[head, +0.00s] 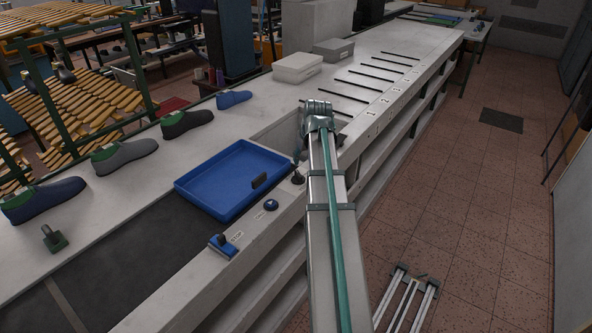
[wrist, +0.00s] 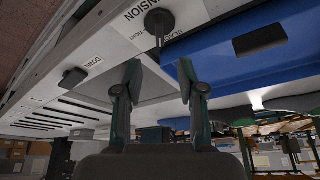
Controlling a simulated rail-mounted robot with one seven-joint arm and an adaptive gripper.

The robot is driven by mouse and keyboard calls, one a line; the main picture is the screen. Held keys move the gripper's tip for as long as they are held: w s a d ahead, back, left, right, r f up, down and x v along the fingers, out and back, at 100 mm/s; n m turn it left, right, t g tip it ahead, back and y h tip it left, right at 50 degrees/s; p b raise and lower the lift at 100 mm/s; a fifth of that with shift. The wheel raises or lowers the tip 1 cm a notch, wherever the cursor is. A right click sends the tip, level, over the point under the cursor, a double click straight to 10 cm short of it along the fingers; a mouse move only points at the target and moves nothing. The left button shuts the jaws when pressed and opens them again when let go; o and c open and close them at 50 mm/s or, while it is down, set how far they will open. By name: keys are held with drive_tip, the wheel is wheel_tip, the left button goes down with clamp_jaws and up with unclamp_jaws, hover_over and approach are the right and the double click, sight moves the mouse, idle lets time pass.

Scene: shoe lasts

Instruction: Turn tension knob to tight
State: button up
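The tension knob (wrist: 158,24) is a dark knob on the pale bench panel, beside a label reading TENSION and smaller marks, one of them TIGHT. Which mark the knob points to is too small to tell. In the head view my gripper (head: 301,148) is partly hidden by my arm.
A dark switch (wrist: 72,78) marked DOWN is on the knob's other side. Several shoes stand behind.

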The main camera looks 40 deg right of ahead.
sight(299, 174)
drive_tip(key=shift+p+x, duration=1.4)
drive_tip(key=shift+x, duration=3.95)
clamp_jaws()
